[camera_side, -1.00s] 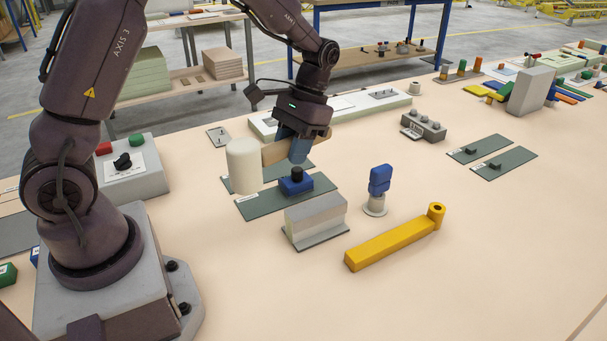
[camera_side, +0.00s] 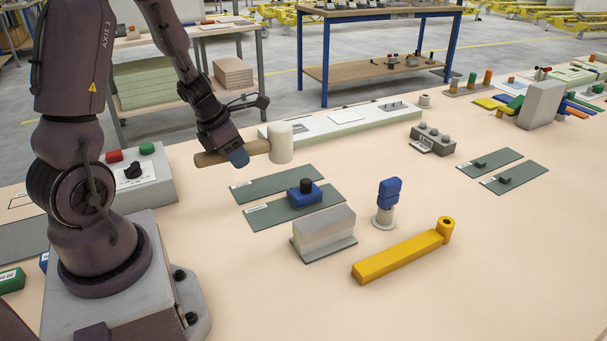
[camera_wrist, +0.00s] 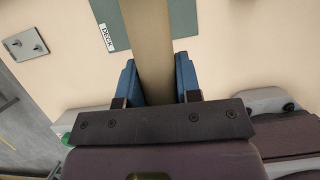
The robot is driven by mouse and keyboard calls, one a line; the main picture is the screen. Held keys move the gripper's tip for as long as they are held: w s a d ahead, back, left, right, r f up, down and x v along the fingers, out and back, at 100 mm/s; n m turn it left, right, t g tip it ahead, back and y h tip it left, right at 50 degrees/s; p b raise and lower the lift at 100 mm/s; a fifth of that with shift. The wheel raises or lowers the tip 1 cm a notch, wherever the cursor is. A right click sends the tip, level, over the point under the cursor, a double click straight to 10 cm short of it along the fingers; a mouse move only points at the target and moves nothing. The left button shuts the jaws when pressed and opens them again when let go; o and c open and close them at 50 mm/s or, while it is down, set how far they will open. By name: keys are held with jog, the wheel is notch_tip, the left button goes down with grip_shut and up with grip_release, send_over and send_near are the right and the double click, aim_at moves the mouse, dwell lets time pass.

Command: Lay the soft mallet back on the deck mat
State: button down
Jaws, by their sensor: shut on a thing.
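The soft mallet has a pale cylindrical head (camera_side: 281,143) and a wooden handle (camera_side: 211,158). My gripper (camera_side: 237,157) is shut on the handle, with the head to the right of the jaws. In the wrist view the handle (camera_wrist: 148,35) runs between the blue fingers; the head is out of frame. The mallet appears held above the table, behind the green mats. A green mat with a label reading DECK (camera_wrist: 108,36) lies beyond the fingertips. It seems to be the bare rear mat (camera_side: 270,187) in the side view, where its label is unreadable.
The front green mat (camera_side: 270,218) carries a blue block with a black knob (camera_side: 305,192). A grey block (camera_side: 323,232), a blue-topped post (camera_side: 387,202) and a yellow bar (camera_side: 400,254) stand to the right. A button box (camera_side: 140,178) is left of the mats. A studded plate (camera_wrist: 25,44) lies nearby.

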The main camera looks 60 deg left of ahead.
jog(key=shift+w+a+f, duration=0.1)
jog(key=shift+w+a, duration=0.2)
jog(key=w+a+f, duration=0.2)
jog(key=w+f, duration=0.1)
jog(key=w+a+f, duration=0.5)
jog(key=w, duration=0.2)
jog(key=shift+a+f, duration=0.35)
jog(key=shift+f, duration=0.05)
jog(key=shift+s+a+x, duration=0.1)
jog(key=shift+s+x, duration=0.1)
jog(key=shift+x, duration=0.75)
jog(key=shift+s+a+x, duration=0.15)
jog(key=shift+x, duration=0.85)
jog(key=shift+f, duration=0.25)
jog(key=c, duration=0.8)
grip_release()
jog(key=shift+s, duration=0.1)
